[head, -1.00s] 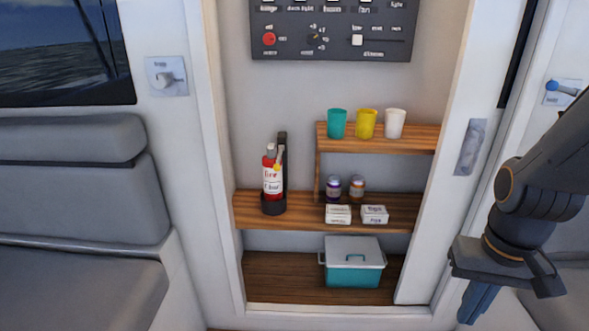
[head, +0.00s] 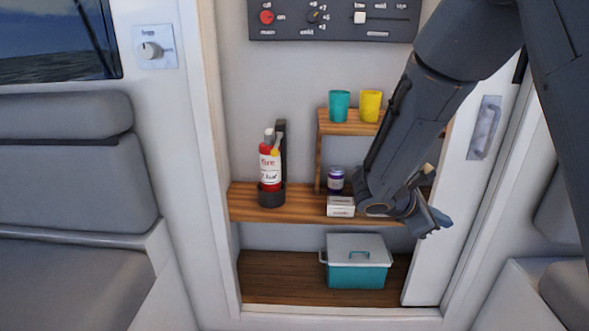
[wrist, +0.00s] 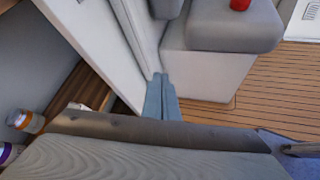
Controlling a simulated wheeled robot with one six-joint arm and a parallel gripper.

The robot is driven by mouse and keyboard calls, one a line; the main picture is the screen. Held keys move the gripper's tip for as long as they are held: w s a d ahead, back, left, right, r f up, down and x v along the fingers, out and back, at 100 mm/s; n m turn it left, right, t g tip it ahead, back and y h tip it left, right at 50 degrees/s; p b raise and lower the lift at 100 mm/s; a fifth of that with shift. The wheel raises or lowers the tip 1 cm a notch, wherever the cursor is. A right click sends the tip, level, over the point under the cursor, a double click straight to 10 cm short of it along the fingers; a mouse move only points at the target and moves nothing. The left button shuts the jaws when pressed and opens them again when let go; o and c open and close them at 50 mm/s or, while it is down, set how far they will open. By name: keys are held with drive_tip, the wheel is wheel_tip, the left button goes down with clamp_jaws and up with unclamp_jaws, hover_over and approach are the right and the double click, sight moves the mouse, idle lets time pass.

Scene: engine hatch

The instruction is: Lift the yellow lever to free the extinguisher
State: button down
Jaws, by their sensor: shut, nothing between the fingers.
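The red extinguisher (head: 269,178) with a white label stands upright in a black holder (head: 271,196) at the left of the middle shelf. A small yellow lever (head: 275,153) shows near its top, beside the dark bracket behind it. My gripper (head: 438,222) is shut and empty, well to the right of the extinguisher, in front of the right edge of the opening. Its closed blue-grey fingers also show in the wrist view (wrist: 162,92). The extinguisher and lever are not in the wrist view.
A teal cup (head: 339,106) and yellow cup (head: 370,105) stand on the upper shelf. A purple-lidded jar (head: 335,180) and small box (head: 340,206) are close left of my arm. A teal cooler (head: 357,272) sits below. The space before the extinguisher is clear.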

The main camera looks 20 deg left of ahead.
sight(277, 143)
drive_tip(key=w+a+f+n+t+y+b, duration=0.1)
drive_tip(key=w+a+f+n+t+b, duration=0.15)
drive_tip(key=w+a+n+t, duration=0.6)
drive_tip(key=w+a+f+n+t+y+b, duration=0.1)
drive_tip(key=a+n+y, duration=0.5)
drive_tip(key=a, duration=1.2)
drive_tip(key=w+a+f+n+t+y+b, duration=0.1)
drive_tip(key=a+n+t+y+b, duration=0.3)
drive_tip(key=a, duration=1.5)
drive_tip(key=n+y, duration=0.2)
drive_tip(key=y, duration=0.2)
drive_tip(key=shift+w+a+f+y, duration=0.15)
drive_tip(key=shift+w+f+y, duration=0.1)
drive_tip(key=shift+y, duration=0.05)
drive_tip(key=shift+n, duration=0.25)
drive_tip(key=w+a+r, duration=0.3)
drive_tip(key=w+r, duration=0.3)
drive_tip(key=w, duration=0.3)
drive_tip(key=shift+a+r+b, duration=0.15)
drive_tip(key=shift+a+b, duration=0.05)
drive_tip(key=shift+b, duration=0.15)
